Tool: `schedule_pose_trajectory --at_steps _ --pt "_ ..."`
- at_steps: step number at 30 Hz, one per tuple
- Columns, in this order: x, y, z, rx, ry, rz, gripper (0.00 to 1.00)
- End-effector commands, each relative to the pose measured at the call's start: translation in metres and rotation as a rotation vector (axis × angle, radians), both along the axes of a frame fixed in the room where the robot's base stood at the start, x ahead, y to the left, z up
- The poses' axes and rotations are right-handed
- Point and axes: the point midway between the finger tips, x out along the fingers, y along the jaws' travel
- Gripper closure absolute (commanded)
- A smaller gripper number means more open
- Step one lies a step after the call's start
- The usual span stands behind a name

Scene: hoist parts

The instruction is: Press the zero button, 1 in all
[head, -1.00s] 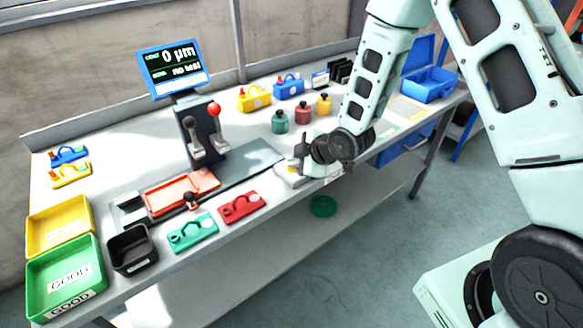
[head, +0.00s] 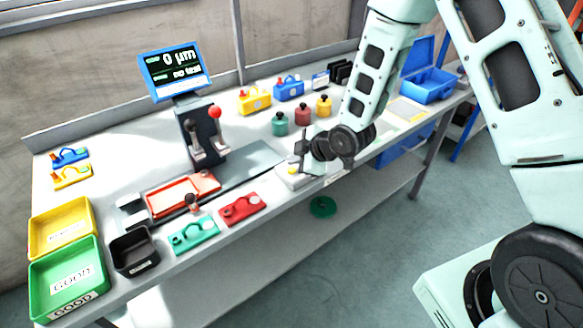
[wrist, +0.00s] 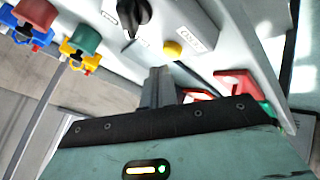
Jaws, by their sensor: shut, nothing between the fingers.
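The yellow zero button (head: 292,171) sits on a pale box (head: 296,178) near the front edge of the bench, below my gripper. In the wrist view the yellow button (wrist: 172,49) shows beside a white label, just beyond my fingers. My gripper (head: 302,148) points down, with its fingers shut and empty. In the wrist view the shut fingers (wrist: 158,88) stand a little apart from the button in the picture. The display (head: 173,69) reads 0 µm; its lower line is too small to read surely.
Left of the box stand the lever stand (head: 203,135), a red hoist plate (head: 241,207) and a green one (head: 193,233). Green, red and yellow weights (head: 302,112) stand behind my gripper. A blue open case (head: 428,85) is at the right.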

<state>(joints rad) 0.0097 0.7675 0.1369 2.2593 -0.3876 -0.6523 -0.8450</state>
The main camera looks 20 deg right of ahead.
Motion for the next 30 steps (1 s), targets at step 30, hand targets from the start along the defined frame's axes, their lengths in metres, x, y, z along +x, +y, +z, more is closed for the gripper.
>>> schedule_pose_trajectory --at_steps 30 --pt "0.000 0.000 0.050 0.000 0.001 0.001 1.00"
